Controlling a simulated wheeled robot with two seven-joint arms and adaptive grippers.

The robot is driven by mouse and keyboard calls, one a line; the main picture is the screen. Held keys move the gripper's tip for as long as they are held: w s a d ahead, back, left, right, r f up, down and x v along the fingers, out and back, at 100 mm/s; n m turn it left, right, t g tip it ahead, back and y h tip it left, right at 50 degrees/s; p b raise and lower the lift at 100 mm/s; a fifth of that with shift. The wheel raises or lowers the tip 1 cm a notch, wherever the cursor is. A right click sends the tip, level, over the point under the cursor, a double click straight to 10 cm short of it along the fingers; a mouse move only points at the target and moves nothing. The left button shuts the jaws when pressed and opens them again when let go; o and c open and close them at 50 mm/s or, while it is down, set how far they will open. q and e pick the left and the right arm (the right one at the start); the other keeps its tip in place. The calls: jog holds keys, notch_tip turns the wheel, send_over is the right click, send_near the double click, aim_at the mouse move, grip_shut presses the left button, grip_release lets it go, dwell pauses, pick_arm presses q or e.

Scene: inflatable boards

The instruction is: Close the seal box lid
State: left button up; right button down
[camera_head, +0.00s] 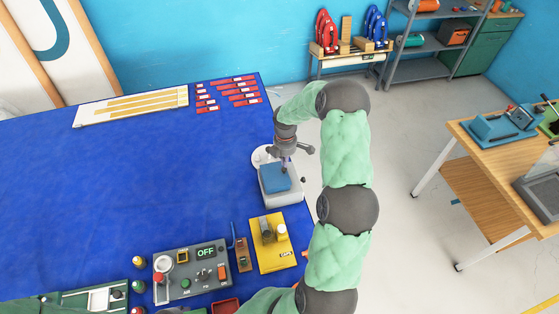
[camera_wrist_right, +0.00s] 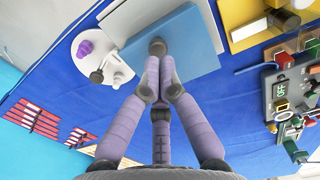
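The seal box (camera_head: 282,198) is a pale grey box at the right edge of the blue table. Its blue lid (camera_head: 274,179) lies over its top; I cannot tell whether it is fully down. The lid also shows in the right wrist view (camera_wrist_right: 190,42), with a dark round knob (camera_wrist_right: 157,46) at my fingertips. My right gripper (camera_head: 286,160) points down over the lid. In the wrist view its purple fingers (camera_wrist_right: 159,76) meet at the tips, close to the knob, with nothing visible between them. My left gripper is not in view.
A white round piece (camera_wrist_right: 103,62) with a purple part is beside the box. A yellow tray (camera_head: 272,258) and a grey control panel (camera_head: 190,270) reading OFF stand nearer. Red labelled strips (camera_head: 237,91) and a white board (camera_head: 130,105) lie at the back. The table's middle is clear.

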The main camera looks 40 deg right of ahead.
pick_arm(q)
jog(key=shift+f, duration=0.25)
pick_arm(e)
jog(key=shift+s+d+f+t+y, duration=0.3)
jog(key=shift+d+f+y, duration=0.25)
jog(key=shift+f+y, duration=0.1)
pick_arm(q)
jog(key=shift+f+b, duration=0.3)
jog(key=shift+b, duration=0.25)
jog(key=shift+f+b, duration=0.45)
pick_arm(e)
jog(key=shift+s+d+f+t+y, duration=0.15)
jog(key=shift+d+f+y, duration=0.1)
jog(key=shift+f, duration=0.3)
jog(key=shift+s+d+f+t+y, duration=0.1)
jog(key=shift+d+f+t+y, duration=0.1)
jog(key=shift+f, duration=0.35)
jog(key=shift+d, duration=0.1)
jog(key=v, duration=1.2)
jog(key=shift+w+r, duration=0.1)
jog(key=shift+w, duration=0.05)
